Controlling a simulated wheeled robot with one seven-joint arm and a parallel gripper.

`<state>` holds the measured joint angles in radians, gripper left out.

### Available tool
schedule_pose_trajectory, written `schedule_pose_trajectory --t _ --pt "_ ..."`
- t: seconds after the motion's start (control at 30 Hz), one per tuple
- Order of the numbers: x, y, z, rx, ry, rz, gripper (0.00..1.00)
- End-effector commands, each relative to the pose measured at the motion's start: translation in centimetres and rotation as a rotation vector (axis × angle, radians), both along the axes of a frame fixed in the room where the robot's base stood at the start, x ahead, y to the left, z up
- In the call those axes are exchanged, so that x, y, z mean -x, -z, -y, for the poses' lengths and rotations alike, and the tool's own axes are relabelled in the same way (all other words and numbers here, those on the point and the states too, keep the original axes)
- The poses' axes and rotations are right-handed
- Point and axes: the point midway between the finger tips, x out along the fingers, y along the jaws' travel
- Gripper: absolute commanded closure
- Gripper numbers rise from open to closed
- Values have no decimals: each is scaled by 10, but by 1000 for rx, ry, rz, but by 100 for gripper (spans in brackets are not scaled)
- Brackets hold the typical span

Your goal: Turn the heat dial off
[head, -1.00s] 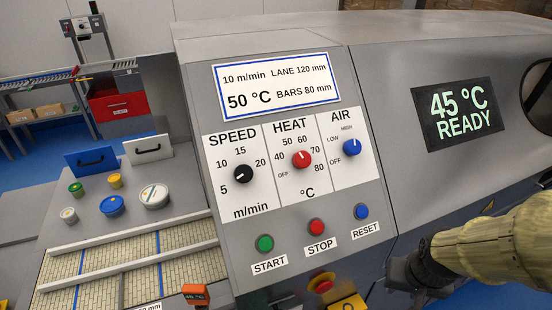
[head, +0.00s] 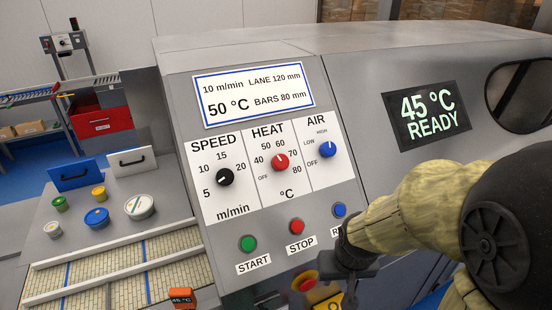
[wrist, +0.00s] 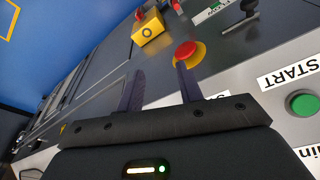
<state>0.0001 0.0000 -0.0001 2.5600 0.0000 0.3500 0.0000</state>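The red heat dial (head: 280,162) sits in the middle of the white dial panel, under the word HEAT. Its white mark points up and slightly left, roughly toward 50; OFF is at its lower left. My gripper (head: 352,287) is low and right of the dial, in front of the panel's lower edge, and does not touch the dial. In the wrist view my gripper (wrist: 160,85) shows two dark fingers apart with nothing between them. The heat dial is not in the wrist view. The display (head: 427,115) reads 45 °C READY.
The black speed dial (head: 224,177) and blue air dial (head: 328,149) flank the heat dial. Below are the green start (head: 248,243), red stop (head: 297,226) and blue reset (head: 339,210) buttons. A red emergency button (wrist: 187,51) is close beyond my fingertips. Space before the dials is clear.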

Motion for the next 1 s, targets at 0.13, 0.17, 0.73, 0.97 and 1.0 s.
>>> schedule_pose_trajectory --t 0.13,0.17,0.73,0.97,1.0 --pt "-1 -1 0 0 -1 1 50" --pt "-2 -2 0 1 -3 2 44" --pt "-131 -192 -58 23 -281 108 41" --pt "-157 -292 -88 26 -413 157 41" --pt "-158 -304 -91 27 -428 163 41"
